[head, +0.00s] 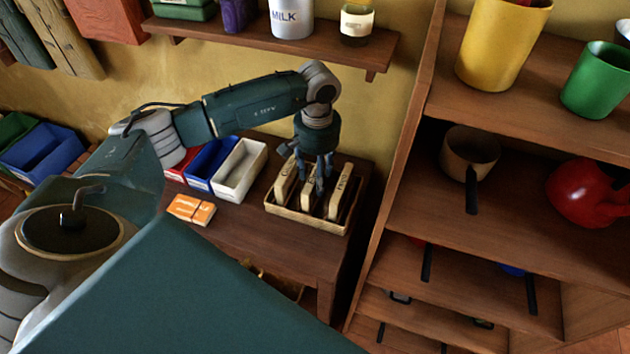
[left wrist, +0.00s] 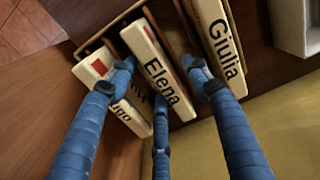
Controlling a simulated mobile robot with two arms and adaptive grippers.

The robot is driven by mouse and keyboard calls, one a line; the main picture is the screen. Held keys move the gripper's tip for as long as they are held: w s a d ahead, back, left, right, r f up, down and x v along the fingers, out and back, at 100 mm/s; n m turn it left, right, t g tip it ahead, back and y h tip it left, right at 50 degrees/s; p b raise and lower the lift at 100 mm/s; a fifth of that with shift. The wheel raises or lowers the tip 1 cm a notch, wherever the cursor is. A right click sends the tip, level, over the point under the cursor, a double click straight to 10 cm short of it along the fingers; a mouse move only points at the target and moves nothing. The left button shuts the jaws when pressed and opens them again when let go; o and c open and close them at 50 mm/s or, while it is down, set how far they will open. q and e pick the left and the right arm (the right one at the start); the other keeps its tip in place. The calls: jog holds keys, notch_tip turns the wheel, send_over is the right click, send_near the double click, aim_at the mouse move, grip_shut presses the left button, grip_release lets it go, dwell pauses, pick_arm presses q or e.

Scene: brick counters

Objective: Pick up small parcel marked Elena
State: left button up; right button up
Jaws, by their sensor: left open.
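The small parcel marked Elena (left wrist: 157,68) is a cream block with black lettering and a red patch, standing in the middle of a tray in the left wrist view. In the head view the tray (head: 305,224) sits on the wooden table, and this parcel (head: 309,205) is partly hidden by my fingers. My left gripper (head: 318,177) points down over the tray. Its blue fingers (left wrist: 165,85) are open, spread on both sides of the Elena parcel, with one at its near end. I cannot tell whether they touch it. My right gripper is not in view.
The parcel marked Giulia (left wrist: 218,42) and one ending in "ugo" (left wrist: 118,98) stand close on either side. White (head: 240,172) and blue (head: 203,168) bins and orange boxes (head: 190,209) are left of the tray. A tall shelf (head: 395,165) rises at the right.

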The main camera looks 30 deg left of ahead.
pick_arm(q)
jog(key=shift+w+f, duration=0.1)
jog(key=shift+f, duration=0.85)
jog(key=c, duration=1.2)
jog(key=shift+r, duration=0.2)
jog(key=shift+c, duration=0.2)
